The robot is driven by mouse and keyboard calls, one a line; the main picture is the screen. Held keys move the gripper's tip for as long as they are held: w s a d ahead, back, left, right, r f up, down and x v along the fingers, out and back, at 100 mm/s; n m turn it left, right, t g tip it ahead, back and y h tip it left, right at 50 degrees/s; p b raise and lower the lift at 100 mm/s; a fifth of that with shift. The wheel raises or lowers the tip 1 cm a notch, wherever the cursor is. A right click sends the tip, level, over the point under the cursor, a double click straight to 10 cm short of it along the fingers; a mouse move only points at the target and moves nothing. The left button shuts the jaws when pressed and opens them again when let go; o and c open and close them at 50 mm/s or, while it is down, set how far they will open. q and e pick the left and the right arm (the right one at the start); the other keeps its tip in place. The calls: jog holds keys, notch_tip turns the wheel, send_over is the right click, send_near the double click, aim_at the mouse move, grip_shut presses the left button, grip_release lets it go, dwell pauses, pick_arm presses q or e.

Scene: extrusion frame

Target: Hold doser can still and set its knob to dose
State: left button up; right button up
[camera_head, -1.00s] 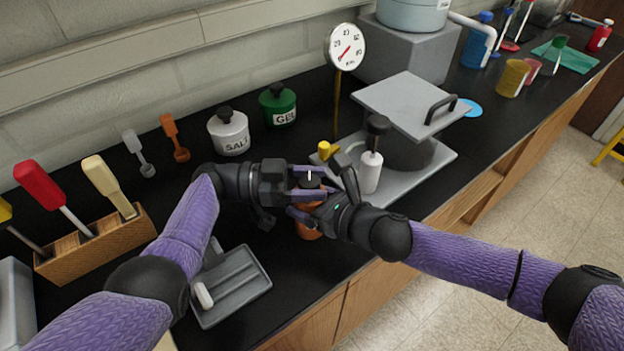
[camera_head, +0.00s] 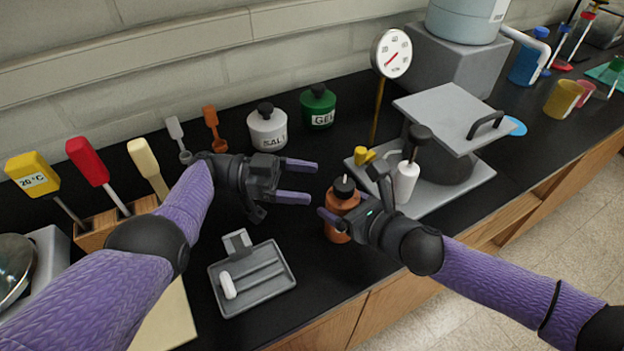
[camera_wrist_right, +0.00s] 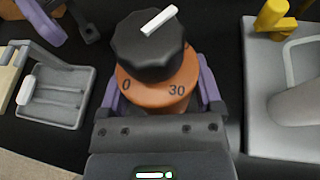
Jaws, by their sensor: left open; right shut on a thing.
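The doser can (camera_head: 340,203) is an orange bottle with a black knob (camera_head: 344,187), standing upright on the black bench. My right gripper (camera_wrist_right: 161,95) is shut around its orange body, one finger on each side. In the right wrist view the black fluted knob (camera_wrist_right: 148,48) carries a white pointer bar (camera_wrist_right: 159,20) slanting toward the upper right. The orange collar (camera_wrist_right: 155,88) shows "0" at the front left and "30" at the front right; other marks are hidden. My left gripper (camera_head: 312,181) is open and empty, just left of the can and apart from it.
A grey tray (camera_head: 283,289) with a white piece lies front left of the can. A plate (camera_head: 470,194) with a white-handled tool, yellow knob and lidded pot stands to the right. SALT (camera_head: 268,132) and GEL (camera_head: 318,109) jars stand behind. The bench's front edge is close.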

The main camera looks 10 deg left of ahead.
pick_arm(q)
jog(key=shift+c, duration=0.5)
jog(key=shift+w+r+g+y, duration=0.1)
jog(key=shift+r+g+y, duration=0.2)
jog(key=shift+c, duration=0.8)
notch_tip(320, 180, up, 11)
jog(key=n+t+y, duration=0.3)
jog(key=n+y, duration=0.3)
jog(key=y, duration=0.8)
send_over(342, 184)
jog(key=s+a, duration=0.2)
jog(key=a, duration=0.2)
jog(key=shift+h, duration=0.3)
jog(key=x, duration=1.1)
jog(key=shift+f, duration=0.3)
